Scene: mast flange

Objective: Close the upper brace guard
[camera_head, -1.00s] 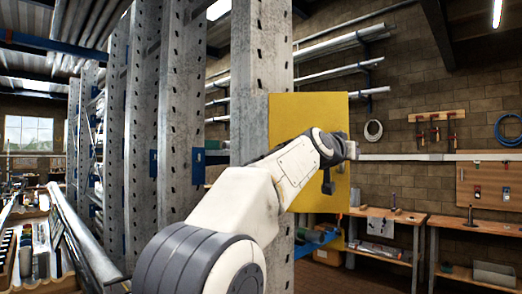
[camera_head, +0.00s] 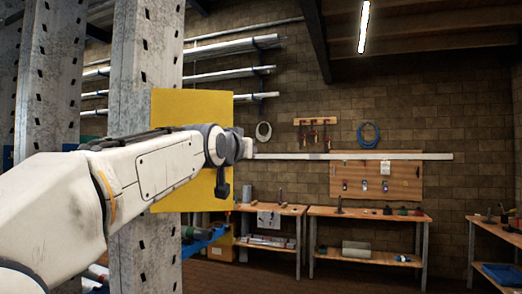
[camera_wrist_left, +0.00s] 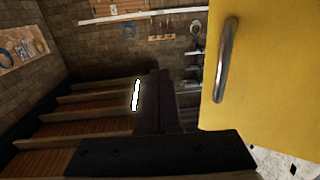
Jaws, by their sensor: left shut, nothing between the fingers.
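The yellow guard panel (camera_head: 190,108) is a flat plate beside the grey perforated mast post (camera_head: 145,50) in the head view. My left arm crosses in front of it, hiding its middle. In the left wrist view the yellow panel (camera_wrist_left: 265,90) fills the right side, with a metal bar handle (camera_wrist_left: 228,60) on its face. My left gripper (camera_wrist_left: 155,75) is shut and empty, left of the handle and apart from it. In the head view the gripper (camera_head: 245,148) is at the panel's right edge; its fingertips are hard to make out. My right gripper is out of view.
A long pale horizontal bar (camera_head: 350,156) runs right from near my gripper; its depth is unclear. Workbenches (camera_head: 365,215) and a tool board (camera_head: 380,182) stand along the brick wall. More rack posts stand at left. The space right of the panel looks open.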

